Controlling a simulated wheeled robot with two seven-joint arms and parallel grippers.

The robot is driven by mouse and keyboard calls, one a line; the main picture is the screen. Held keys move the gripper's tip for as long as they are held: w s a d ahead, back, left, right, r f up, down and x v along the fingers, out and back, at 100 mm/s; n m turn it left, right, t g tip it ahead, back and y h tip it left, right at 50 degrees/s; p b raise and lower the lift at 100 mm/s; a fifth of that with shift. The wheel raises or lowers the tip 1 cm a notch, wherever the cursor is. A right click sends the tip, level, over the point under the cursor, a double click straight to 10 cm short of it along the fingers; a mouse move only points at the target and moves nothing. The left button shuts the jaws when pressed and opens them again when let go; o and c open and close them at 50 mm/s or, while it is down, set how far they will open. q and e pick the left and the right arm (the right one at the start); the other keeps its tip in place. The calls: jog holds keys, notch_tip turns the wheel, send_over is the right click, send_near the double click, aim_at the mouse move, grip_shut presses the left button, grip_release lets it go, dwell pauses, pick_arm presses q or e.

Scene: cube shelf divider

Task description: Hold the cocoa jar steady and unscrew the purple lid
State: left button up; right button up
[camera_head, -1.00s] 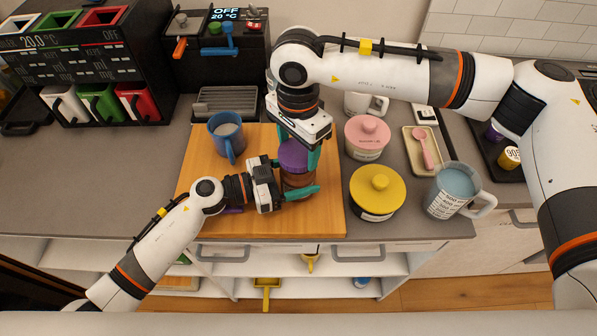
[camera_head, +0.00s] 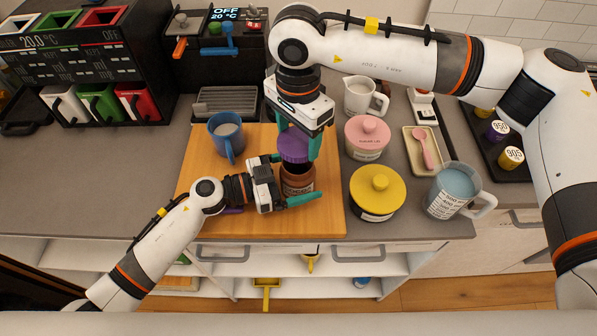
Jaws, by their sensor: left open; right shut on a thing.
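The brown cocoa jar (camera_head: 298,184) stands upright on the wooden board, its dark open mouth showing just under the purple lid. The purple lid (camera_head: 293,146) is off the jar and held a little above its mouth. My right gripper (camera_head: 297,143) reaches down from above, shut on the lid with its teal fingers at the lid's sides. My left gripper (camera_head: 296,180) is open at the jar from the left, one teal finger in front of it and the other behind, partly hidden.
A blue mug (camera_head: 227,139) stands on the wooden board (camera_head: 200,215) left of the jar. A pink canister (camera_head: 367,140), a yellow-lidded canister (camera_head: 378,190) and a measuring jug (camera_head: 451,192) stand to the right.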

pick_arm(q)
jog(key=shift+a, duration=0.1)
jog(key=v, duration=1.2)
jog(key=shift+s+f, duration=0.15)
pick_arm(e)
jog(key=shift+s+f, duration=0.1)
